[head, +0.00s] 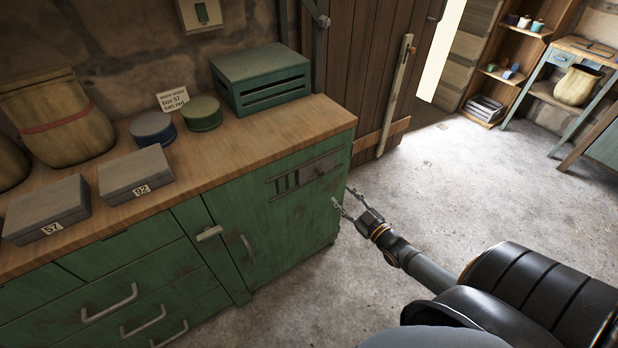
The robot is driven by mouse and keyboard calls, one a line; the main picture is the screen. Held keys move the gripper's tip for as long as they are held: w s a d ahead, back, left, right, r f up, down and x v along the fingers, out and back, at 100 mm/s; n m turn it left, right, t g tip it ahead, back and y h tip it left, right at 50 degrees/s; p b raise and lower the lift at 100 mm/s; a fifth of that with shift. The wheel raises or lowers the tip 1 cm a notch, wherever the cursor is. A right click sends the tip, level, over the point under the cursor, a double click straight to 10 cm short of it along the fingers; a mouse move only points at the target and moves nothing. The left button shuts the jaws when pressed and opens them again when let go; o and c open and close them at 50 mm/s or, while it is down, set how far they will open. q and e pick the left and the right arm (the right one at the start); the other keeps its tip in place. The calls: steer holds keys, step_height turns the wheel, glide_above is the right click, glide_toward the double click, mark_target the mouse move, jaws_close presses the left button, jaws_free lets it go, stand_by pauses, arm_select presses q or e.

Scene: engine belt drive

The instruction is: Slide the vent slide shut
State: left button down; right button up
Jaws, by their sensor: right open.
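The vent slide (322,167) is a grey metal plate on the upper part of the green cabinet's door (290,215). It covers the right part of the vent. Several dark vent slots (286,183) show uncovered to its left. My right gripper (343,197) is open and empty. In the picture it is to the right of the slide and a little lower, with its fingertips pointing toward the cabinet's right edge. It appears apart from the slide. My left gripper is not in view.
The wooden worktop (235,150) above the vent holds a green slatted crate (262,82), two round tins, two grey boxes and a sack (55,120). A door handle (247,248) sticks out left of the vent. The floor (450,190) right of the cabinet is clear.

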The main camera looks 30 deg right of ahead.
mark_target(322, 174)
steer(key=w+b, duration=0.1)
steer(key=w, duration=0.2)
steer(key=w+b, duration=0.1)
steer(key=w, duration=0.2)
steer(key=w+b, duration=0.2)
steer(key=w, duration=0.1)
steer(key=shift+w+a+f, duration=0.15)
steer(key=shift+w+a, duration=0.1)
steer(key=shift+w, duration=0.4)
jaws_close()
